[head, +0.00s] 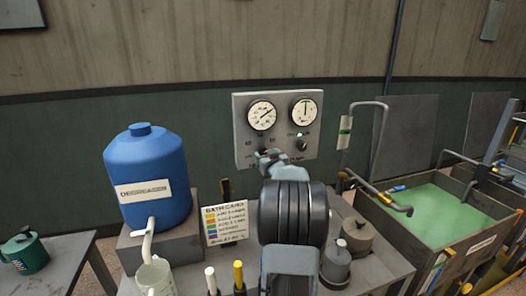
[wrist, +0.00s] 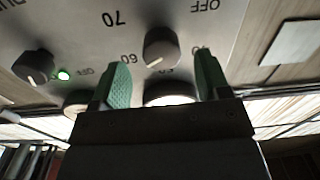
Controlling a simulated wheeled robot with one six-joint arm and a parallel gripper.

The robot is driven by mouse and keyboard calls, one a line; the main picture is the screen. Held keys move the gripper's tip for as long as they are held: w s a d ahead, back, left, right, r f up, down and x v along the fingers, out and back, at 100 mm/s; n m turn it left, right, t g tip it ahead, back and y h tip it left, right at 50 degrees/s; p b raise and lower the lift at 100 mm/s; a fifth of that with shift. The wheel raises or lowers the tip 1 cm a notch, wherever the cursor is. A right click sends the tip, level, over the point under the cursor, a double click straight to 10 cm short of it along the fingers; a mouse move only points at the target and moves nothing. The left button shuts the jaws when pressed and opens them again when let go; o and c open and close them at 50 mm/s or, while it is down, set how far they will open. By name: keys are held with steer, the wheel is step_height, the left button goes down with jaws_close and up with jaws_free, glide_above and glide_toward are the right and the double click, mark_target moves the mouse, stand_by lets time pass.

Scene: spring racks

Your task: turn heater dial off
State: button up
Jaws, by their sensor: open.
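The heater dial (wrist: 161,48) is a dark grey round knob with a pale pointer line, on a grey panel marked OFF, 60 and 70. In the wrist view the panel appears upside down, and the pointer is toward the gripper side, not at OFF. My gripper (wrist: 162,72) is open, its two green fingers to the left and right of the dial with space on both sides. I cannot tell whether the tips reach around it. In the head view my gripper (head: 269,157) is at the panel's lower left and hides the dial.
The panel (head: 283,94) carries two round gauges (head: 262,115). A second knob (wrist: 35,67) with a lit green lamp (wrist: 63,75) is beside the dial. A blue degreaser tank (head: 148,180) stands left and a green bath (head: 430,215) right. A bath card (head: 225,222) stands below.

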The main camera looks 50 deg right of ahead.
mark_target(264, 153)
steer(key=shift+x, duration=1.8)
steer(key=shift+a, duration=0.1)
steer(key=shift+c, duration=0.5)
steer(key=c, duration=0.8)
steer(key=shift+c, duration=0.2)
steer(key=shift+f+n, duration=0.1)
steer(key=shift+n, duration=0.2)
